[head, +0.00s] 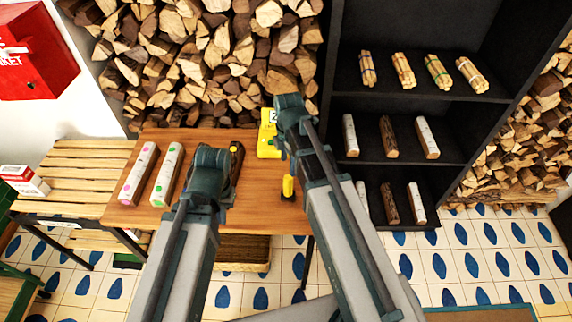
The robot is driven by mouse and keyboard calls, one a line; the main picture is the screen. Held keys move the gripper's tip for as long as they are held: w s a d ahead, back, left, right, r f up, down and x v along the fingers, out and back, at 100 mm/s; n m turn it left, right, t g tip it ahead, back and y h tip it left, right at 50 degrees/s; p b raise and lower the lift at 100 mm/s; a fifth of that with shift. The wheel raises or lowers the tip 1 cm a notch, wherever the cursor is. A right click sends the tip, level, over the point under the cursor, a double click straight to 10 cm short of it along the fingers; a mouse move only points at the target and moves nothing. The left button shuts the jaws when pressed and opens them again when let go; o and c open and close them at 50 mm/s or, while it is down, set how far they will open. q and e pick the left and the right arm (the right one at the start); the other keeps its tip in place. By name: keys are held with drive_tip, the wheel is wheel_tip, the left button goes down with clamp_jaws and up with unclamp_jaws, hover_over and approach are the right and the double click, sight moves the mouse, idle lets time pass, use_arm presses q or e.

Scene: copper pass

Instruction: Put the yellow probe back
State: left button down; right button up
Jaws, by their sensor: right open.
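The yellow probe (288,187), with a dark end, is at the front right of the wooden table, just left of my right forearm in the picture. I cannot tell if it stands or lies. A yellow device (268,140) with a "2" label sits at the table's back right, partly hidden by my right gripper. My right gripper (287,112) is open, over the back right of the table, beyond the probe. My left gripper (212,160) is over the middle of the table; its fingers are hidden by its own wrist.
Two pale logs with pink (138,174) and green (167,174) dots lie on the table (262,200) at left. A dark log (236,160) is partly hidden behind my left gripper. A black shelf (400,100) with logs and bundles stands at right. A slatted bench (75,175) is at left.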

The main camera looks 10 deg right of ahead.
drive_tip(key=s+a+m+h, duration=0.1)
drive_tip(key=s+a+m, duration=0.9)
drive_tip(key=s+m, duration=0.4)
drive_tip(key=shift+s+a+m, duration=0.15)
drive_tip(key=shift+a+m, duration=0.05)
drive_tip(key=shift+m, duration=1)
